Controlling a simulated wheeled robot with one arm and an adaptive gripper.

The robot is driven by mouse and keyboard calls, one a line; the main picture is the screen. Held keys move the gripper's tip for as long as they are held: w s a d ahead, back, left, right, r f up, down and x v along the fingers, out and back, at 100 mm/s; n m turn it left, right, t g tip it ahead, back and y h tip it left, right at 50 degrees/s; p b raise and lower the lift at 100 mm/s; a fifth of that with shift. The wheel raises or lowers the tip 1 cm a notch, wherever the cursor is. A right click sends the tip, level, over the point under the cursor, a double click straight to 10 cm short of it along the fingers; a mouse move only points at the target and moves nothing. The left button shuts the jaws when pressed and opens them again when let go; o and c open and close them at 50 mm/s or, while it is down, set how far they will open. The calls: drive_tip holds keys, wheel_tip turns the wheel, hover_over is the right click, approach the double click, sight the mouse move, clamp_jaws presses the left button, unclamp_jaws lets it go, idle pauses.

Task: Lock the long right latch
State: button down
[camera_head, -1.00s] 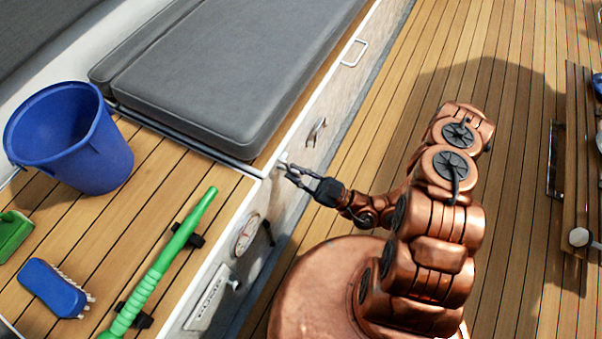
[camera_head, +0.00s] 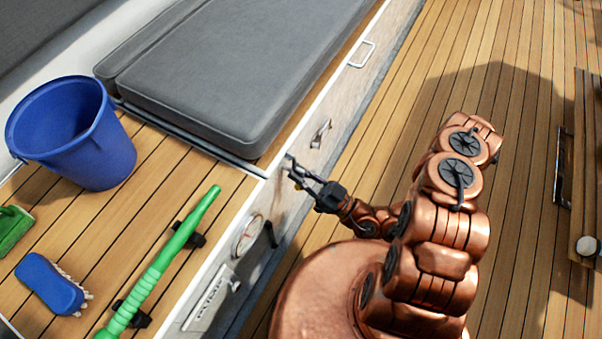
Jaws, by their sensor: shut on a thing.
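My copper arm reaches left to the pale side panel (camera_head: 337,103) below the grey cushion. My dark gripper (camera_head: 291,170) is at the panel's upper edge, near the cushion's front corner. Its fingers are shut on a small metal part there, which I take to be the long right latch (camera_head: 288,158). The fingers hide most of it, so I cannot tell whether it is locked. Another metal latch (camera_head: 320,133) sits on the same panel, a little above and right of my gripper, apart from it.
A blue bucket (camera_head: 75,140), a blue brush (camera_head: 50,284) and a green handle (camera_head: 160,265) rest on the wooden bench left of my gripper. A round gauge (camera_head: 247,236) and a black lever (camera_head: 270,235) are below it. Open deck (camera_head: 410,110) lies to the right.

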drive_tip(key=c, duration=1.2)
unclamp_jaws()
drive_tip(key=v, duration=1.2)
drive_tip(key=shift+s, duration=0.1)
